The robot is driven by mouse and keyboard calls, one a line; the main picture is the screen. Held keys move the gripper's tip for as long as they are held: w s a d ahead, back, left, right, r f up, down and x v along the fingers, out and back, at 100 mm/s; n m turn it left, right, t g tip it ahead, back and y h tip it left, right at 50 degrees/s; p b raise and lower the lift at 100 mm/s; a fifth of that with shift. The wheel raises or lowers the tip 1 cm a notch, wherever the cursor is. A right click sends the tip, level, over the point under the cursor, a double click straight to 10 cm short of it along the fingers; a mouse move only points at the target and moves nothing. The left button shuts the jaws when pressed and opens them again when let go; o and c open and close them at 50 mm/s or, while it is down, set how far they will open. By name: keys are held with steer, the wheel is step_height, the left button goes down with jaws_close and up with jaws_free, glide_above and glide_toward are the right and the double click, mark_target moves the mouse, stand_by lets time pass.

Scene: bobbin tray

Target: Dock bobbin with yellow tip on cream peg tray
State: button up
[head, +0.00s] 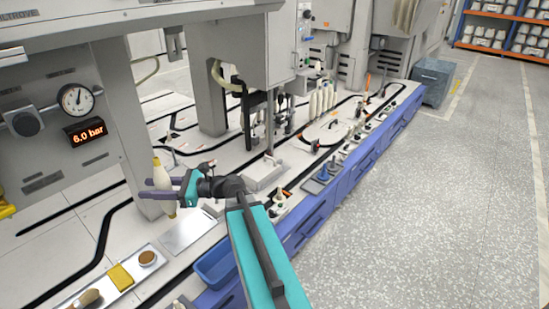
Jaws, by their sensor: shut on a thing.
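My gripper (163,189) is shut on a pale bobbin (161,174) with a yellow tip. The bobbin stands about upright in the jaws, tip up, with its lower end showing below the fingers. It is held above the machine's light deck, left of the picture's middle. The dark fingers hide the bobbin's middle. I cannot tell for sure which surface is the cream peg tray. A cream rounded plate (327,133) lies farther along the deck, with small items around it, too small to make out.
A pale tray (140,274) holds a yellow cloth, a brown round item and a brush at lower left. A bare grey plate (188,232) lies below my gripper, with a blue bin (215,266) beside it. Blue pegs stand on a dark tray (314,186). Machine columns rise behind.

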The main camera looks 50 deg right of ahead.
steer(key=w+d+f+m+t+h+b, duration=0.1)
steer(key=w+d+f+m+t+h, duration=0.15)
steer(key=d, duration=1.05)
steer(key=w+d+f+m+t+h, duration=0.1)
steer(key=d+f+m+t+h, duration=0.2)
steer(key=d, duration=1)
steer(key=s+d+f+m+h, duration=0.1)
steer(key=s+d+f+h, duration=0.1)
steer(key=d, duration=0.6)
steer(key=s+d+f+m+h, duration=0.1)
steer(key=s+d+h, duration=0.1)
steer(key=d, duration=0.6)
steer(key=s+d+f+m+h, duration=0.1)
steer(key=s+d+f+h, duration=0.1)
steer(key=d, duration=0.6)
steer(key=shift+f+m+h+b, duration=0.35)
steer(key=shift+h+b, duration=0.1)
steer(key=shift+h, duration=0.2)
steer(key=shift+f, duration=0.15)
steer(key=shift+f+b, duration=2.35)
steer(key=shift+f, duration=0.4)
steer(key=shift+p, duration=0.7)
steer(key=shift+f, duration=0.6)
steer(key=o, duration=0.8)
